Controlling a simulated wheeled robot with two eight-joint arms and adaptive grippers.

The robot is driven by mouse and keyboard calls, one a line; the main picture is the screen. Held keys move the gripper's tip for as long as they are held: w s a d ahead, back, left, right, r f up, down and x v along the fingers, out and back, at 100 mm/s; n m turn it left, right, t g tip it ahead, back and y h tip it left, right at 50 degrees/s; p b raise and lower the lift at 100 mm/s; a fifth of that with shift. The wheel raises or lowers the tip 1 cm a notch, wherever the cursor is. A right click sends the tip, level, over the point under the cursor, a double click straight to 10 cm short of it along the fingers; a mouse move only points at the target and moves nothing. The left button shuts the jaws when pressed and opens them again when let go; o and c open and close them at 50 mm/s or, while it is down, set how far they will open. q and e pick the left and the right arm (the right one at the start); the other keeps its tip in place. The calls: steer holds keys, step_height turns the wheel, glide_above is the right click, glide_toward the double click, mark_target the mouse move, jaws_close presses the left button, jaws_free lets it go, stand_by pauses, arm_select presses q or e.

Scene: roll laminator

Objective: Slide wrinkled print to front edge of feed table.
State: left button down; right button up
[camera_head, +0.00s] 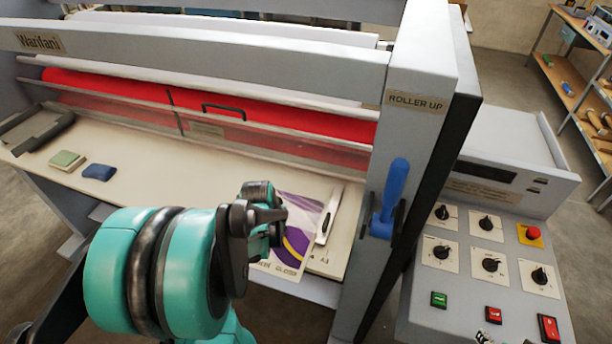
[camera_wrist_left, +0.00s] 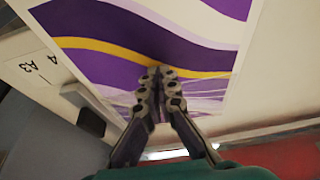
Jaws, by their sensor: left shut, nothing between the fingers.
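The print (camera_head: 292,262) is a white sheet with purple and yellow bands, lying at the right end of the cream feed table (camera_head: 215,188). Its near end shows close to the table's front edge. In the left wrist view the print (camera_wrist_left: 130,22) fills the upper middle, with thin pale wrinkle-like lines near its lower right end. My left gripper (camera_head: 272,216) is over the print and hides part of it. In the wrist view its fingers (camera_wrist_left: 158,78) are together and empty, with tips at or just above the sheet; contact is unclear. My right gripper is not seen.
A silver-bladed tool (camera_head: 329,214) lies right of the print, beside the side post with the blue lever (camera_head: 390,197). Red rollers (camera_head: 290,122) lie behind a clear guard with a black handle (camera_head: 223,108). Green pads (camera_head: 67,160) and a blue block (camera_head: 99,172) sit left.

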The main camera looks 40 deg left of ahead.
arm_select(q)
steer(key=shift+w+r, duration=0.1)
steer(key=shift+r, duration=0.05)
steer(key=shift+r+p, duration=0.85)
steer(key=shift+r, duration=0.05)
step_height(320, 180, up, 5)
steer(key=p, duration=0.4)
stand_by(0.4)
